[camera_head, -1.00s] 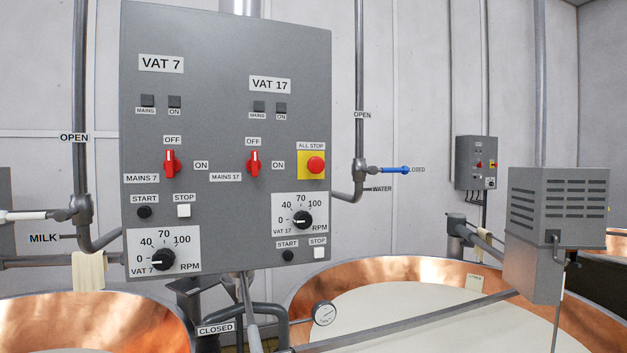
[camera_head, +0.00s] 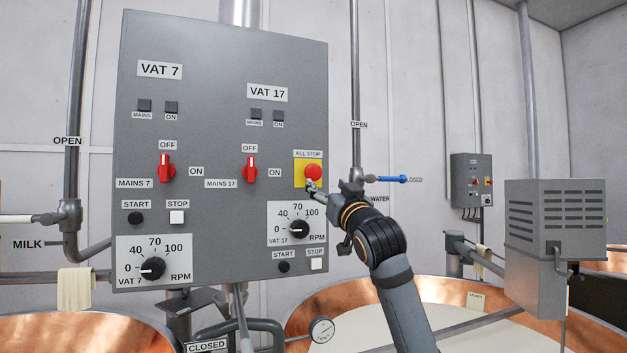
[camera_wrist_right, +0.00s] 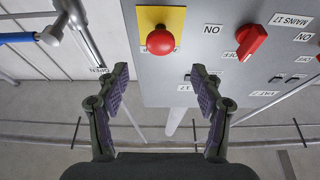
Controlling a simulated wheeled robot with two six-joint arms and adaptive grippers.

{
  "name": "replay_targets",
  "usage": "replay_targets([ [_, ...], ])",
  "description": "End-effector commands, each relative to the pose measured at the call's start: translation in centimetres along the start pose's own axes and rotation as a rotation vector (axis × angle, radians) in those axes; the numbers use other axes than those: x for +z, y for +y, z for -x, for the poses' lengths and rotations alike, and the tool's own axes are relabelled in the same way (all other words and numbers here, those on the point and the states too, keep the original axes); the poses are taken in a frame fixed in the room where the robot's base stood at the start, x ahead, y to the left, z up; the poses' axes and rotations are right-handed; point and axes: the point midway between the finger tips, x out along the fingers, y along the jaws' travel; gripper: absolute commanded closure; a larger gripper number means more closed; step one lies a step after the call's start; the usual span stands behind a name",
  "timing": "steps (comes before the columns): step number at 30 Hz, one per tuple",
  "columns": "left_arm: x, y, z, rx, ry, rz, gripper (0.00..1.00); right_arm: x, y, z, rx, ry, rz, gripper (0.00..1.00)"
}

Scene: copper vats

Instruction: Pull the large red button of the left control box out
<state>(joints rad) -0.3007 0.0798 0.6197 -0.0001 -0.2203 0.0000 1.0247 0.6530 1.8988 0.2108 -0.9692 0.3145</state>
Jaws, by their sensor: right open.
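The large red button (camera_head: 313,172) sits on a yellow square plate (camera_head: 299,178) under the ALL STOP label, at the right side of the grey left control box (camera_head: 215,132). My right gripper (camera_head: 318,190) is just below and in front of the button, partly overlapping the plate in the head view. In the right wrist view the red button (camera_wrist_right: 160,41) shows beyond and between the two spread fingers (camera_wrist_right: 160,72), centred left to right. The fingers are open and empty, apart from the button. My left gripper is not in view.
Red switches (camera_head: 249,168) and an RPM dial (camera_head: 299,229) are on the same box. A pipe with a blue-handled valve (camera_head: 392,179) runs just right of the box. Copper vats (camera_head: 340,300) stand below. A grey vented box (camera_head: 555,240) stands at the right.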

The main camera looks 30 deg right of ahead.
Motion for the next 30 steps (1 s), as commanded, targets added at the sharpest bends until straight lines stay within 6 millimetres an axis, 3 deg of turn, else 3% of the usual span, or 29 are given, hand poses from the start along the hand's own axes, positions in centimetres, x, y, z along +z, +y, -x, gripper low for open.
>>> replay_targets([
  [5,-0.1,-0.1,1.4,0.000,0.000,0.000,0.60,-0.3,0.0,-1.8,0.000,-0.004,-0.003,0.33],
  [12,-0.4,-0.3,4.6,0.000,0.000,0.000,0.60,-0.5,-0.1,-7.0,-0.001,-0.005,-0.003,0.33],
  [18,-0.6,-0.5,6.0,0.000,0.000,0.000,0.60,-0.1,0.0,-9.9,0.000,-0.005,-0.001,0.33],
  [29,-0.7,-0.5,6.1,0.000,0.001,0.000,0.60,0.2,-0.1,-10.5,-0.001,-0.003,0.001,0.33],
  [30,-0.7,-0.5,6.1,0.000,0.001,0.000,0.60,0.2,-0.1,-10.5,-0.001,-0.003,0.001,0.37],
])
